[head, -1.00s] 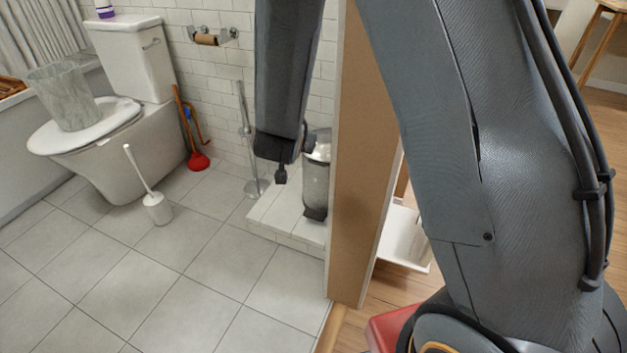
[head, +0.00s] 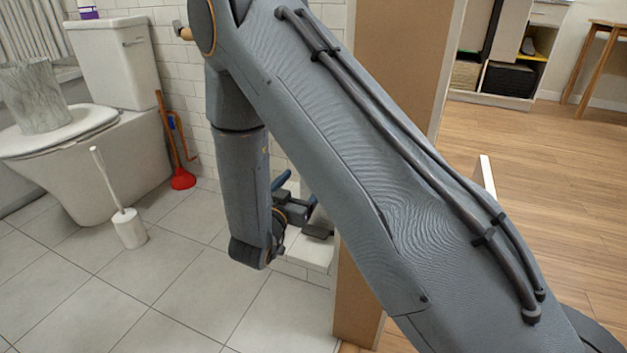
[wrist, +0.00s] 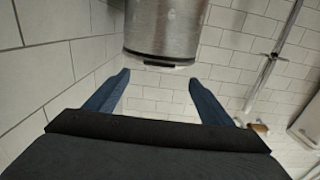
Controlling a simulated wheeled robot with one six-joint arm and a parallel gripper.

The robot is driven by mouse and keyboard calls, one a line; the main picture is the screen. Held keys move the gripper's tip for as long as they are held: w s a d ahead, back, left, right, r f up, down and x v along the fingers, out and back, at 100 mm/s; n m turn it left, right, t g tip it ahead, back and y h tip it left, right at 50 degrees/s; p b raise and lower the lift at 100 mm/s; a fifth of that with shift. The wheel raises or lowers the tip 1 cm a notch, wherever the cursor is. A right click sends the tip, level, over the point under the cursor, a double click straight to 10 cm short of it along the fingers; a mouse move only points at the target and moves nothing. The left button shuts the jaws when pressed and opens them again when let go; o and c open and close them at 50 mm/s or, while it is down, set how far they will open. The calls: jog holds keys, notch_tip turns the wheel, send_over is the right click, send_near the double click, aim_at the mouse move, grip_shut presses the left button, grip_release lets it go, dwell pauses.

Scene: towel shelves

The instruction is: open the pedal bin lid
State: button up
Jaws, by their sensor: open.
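The pedal bin is a brushed-metal cylinder (wrist: 165,25) at the top middle of the wrist view, cut off by the frame edge. A dark strip (wrist: 158,63) runs along its edge nearest my fingers. My gripper (wrist: 159,78) has its two blue fingers spread apart, with nothing held between them. The bin's near edge lies just beyond the gap between the fingertips. In the head view my gripper (head: 297,182) is by the tiled step, and my arm and a panel hide most of the bin. I cannot tell the lid's state.
A brown panel edge (head: 402,80) stands right of the bin. White tiled wall (wrist: 45,85) is close on the left in the wrist view. The toilet (head: 115,145), white brush (head: 128,225) and red plunger (head: 183,179) stand left. Grey floor tiles are clear in front.

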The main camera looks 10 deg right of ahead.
jog(key=b+x, duration=0.3)
jog(key=x, duration=0.4)
jog(key=shift+w+d+b, duration=0.25)
jog(key=shift+b, duration=0.1)
jog(key=shift+f, duration=0.15)
